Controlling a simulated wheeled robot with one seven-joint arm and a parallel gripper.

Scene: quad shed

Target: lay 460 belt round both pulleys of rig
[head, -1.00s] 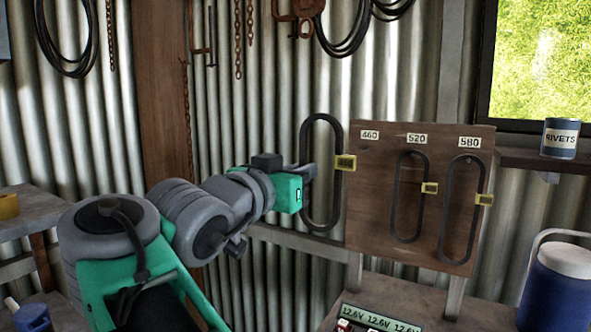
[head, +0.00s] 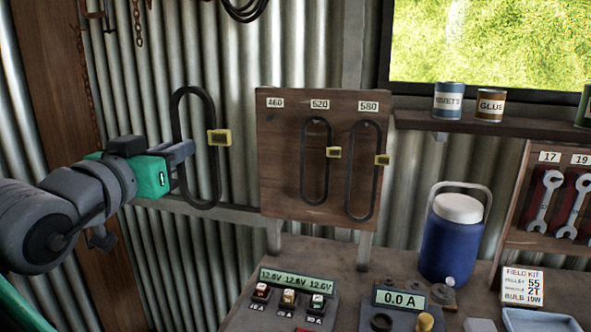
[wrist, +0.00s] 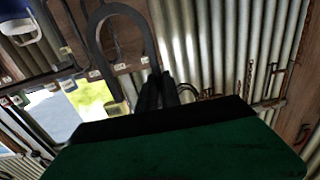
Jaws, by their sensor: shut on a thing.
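My gripper (head: 185,152) is shut on the black oval 460 belt (head: 214,178), gripping its left side. The belt hangs upright in the air, left of the wooden peg board, with a yellow tag (head: 219,138) on its right side. In the wrist view the belt (wrist: 152,45) arches beyond my gripper's dark fingers (wrist: 162,90). The board's place under the 460 label (head: 275,103) is empty. The rig and its two pulleys are not recognisable in these views.
The board (head: 280,180) still holds the 520 belt (head: 304,165) and the 580 belt (head: 349,170). On the bench (head: 340,258) stand a voltage panel (head: 297,277), an ammeter panel (head: 400,299) and a blue jug (head: 450,245). A shelf (head: 430,122) with cans is above.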

